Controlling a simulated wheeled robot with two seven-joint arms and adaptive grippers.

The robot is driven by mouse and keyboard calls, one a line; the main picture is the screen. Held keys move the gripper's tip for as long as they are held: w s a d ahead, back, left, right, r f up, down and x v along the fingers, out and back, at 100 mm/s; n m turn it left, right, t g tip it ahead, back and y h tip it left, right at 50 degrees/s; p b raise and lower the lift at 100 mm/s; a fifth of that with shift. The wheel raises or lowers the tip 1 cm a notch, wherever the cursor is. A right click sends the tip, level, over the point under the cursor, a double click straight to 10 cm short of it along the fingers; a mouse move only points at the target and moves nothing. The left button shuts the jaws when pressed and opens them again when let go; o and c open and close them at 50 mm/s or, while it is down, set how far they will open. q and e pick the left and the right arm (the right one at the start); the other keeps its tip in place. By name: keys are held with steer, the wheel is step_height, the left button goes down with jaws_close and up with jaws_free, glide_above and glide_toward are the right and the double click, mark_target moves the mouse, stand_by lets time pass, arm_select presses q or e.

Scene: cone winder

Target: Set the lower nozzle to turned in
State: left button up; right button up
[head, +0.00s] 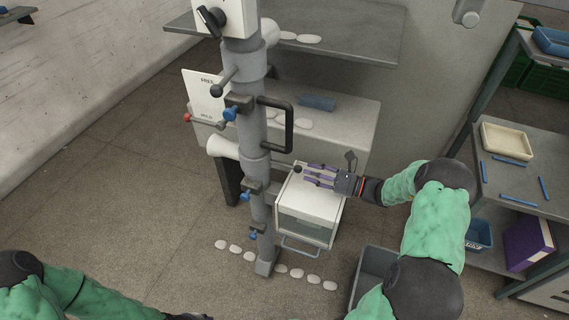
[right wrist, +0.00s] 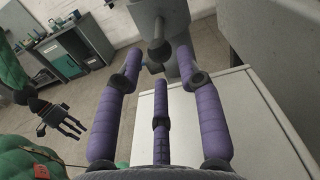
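A grey upright column (head: 254,150) carries several small blue-ended nozzles. One blue nozzle (head: 230,113) is high on its left side. A lower blue nozzle (head: 246,193) and the lowest one (head: 253,235) sit near its foot; their exact turn is too small to tell. My right gripper (head: 306,174) is over the white cabinet top, right of the column, its purple fingers pointing at it. In the right wrist view its fingers (right wrist: 158,75) are spread and empty, with the column ahead. My left gripper (right wrist: 66,123) shows there with fingers apart; the head view cuts it off.
The white cabinet (head: 312,205) with a drawer handle stands close under my right gripper. A black loop handle (head: 278,123) sticks out from the column above. A grey bin (head: 374,270) and a shelf rack (head: 520,180) stand right. White oval pieces (head: 297,272) line the floor.

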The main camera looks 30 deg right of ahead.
mark_target(294, 168)
steer(key=b+x, duration=0.2)
steer(key=x, duration=0.7)
jaws_close()
